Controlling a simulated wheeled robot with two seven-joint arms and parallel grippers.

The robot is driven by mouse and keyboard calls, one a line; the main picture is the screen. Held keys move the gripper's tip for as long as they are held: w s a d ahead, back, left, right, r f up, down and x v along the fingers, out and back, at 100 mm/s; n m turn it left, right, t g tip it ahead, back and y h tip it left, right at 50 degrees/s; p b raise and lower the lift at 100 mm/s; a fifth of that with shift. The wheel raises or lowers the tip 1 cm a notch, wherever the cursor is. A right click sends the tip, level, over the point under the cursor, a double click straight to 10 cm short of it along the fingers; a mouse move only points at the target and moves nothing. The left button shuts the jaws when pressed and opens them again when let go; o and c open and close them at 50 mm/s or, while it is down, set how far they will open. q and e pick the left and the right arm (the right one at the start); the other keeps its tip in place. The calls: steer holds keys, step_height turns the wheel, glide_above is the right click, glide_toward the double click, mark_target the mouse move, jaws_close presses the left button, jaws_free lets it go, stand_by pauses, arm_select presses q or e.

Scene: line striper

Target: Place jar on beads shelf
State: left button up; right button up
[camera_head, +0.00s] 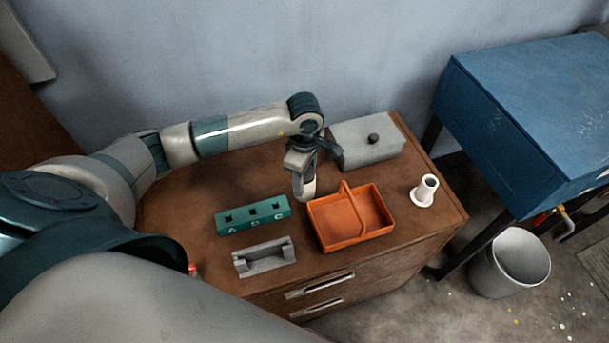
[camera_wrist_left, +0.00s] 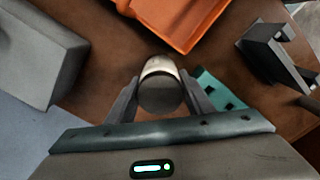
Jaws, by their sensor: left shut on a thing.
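My left gripper (camera_head: 301,172) is over the brown cabinet top, left of the orange basket's back corner. It is shut on a small cylinder, apparently the jar (camera_head: 308,188), pale with a dark grey end. In the left wrist view the jar (camera_wrist_left: 160,89) sits between the two fingers of the gripper (camera_wrist_left: 160,100), its grey end facing the camera. I cannot tell whether the jar touches the cabinet top. No shelf marked for beads can be made out. My right gripper is not in view.
On the brown cabinet (camera_head: 185,225) are an orange basket (camera_head: 350,217) with a handle, a green A-B-C block (camera_head: 252,214), a grey cradle (camera_head: 264,256), a grey lidded box (camera_head: 367,142) and a white flanged tube (camera_head: 425,191). A blue table (camera_head: 530,110) and a bin (camera_head: 510,262) stand right.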

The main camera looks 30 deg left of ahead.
arm_select(q)
steer(key=shift+f, duration=0.1)
steer(key=o, duration=1.4)
